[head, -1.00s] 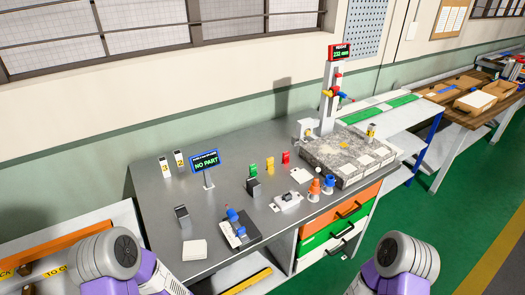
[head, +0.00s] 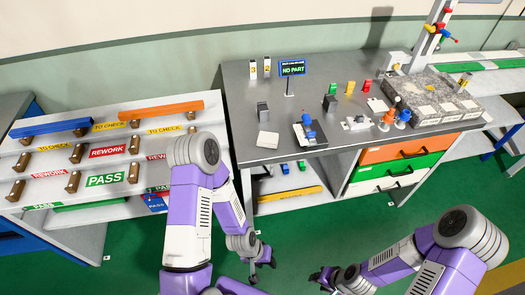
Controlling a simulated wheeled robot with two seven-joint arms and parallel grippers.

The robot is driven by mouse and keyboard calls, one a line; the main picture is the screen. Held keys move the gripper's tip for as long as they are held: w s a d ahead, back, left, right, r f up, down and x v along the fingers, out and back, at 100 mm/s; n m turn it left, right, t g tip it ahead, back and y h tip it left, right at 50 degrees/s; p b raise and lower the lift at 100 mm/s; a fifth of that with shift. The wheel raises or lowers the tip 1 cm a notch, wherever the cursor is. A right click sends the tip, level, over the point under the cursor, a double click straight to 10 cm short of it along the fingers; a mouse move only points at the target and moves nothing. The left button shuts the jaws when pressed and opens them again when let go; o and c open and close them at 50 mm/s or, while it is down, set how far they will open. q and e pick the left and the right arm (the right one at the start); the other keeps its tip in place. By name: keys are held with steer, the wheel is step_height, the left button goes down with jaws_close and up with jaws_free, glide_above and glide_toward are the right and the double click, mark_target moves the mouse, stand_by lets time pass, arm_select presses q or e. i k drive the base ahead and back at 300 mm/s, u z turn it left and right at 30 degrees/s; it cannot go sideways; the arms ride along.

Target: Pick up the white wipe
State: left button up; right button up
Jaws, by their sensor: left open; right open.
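A white square pad (head: 267,139) lies flat on the grey table near its front left edge. A second flat white piece (head: 378,105) lies farther right, beside the stone slab; I cannot tell for certain which of them is the wipe. My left gripper (head: 262,271) is open and empty, low in front of the table and below the pad. My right gripper (head: 324,279) is open and empty, low over the green floor to the right of the left one. Neither gripper touches anything.
Beside the pad stand a dark block (head: 262,109) and a blue-handled fixture (head: 309,132). The NO PART sign (head: 292,69) stands behind. The stone slab (head: 440,101) fills the table's right. A sloped rack (head: 110,165) with orange and blue bars stands left.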

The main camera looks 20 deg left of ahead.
mark_target(269, 140)
steer(key=z, duration=1.05)
steer(key=i, duration=0.8)
steer(key=u, duration=2.4)
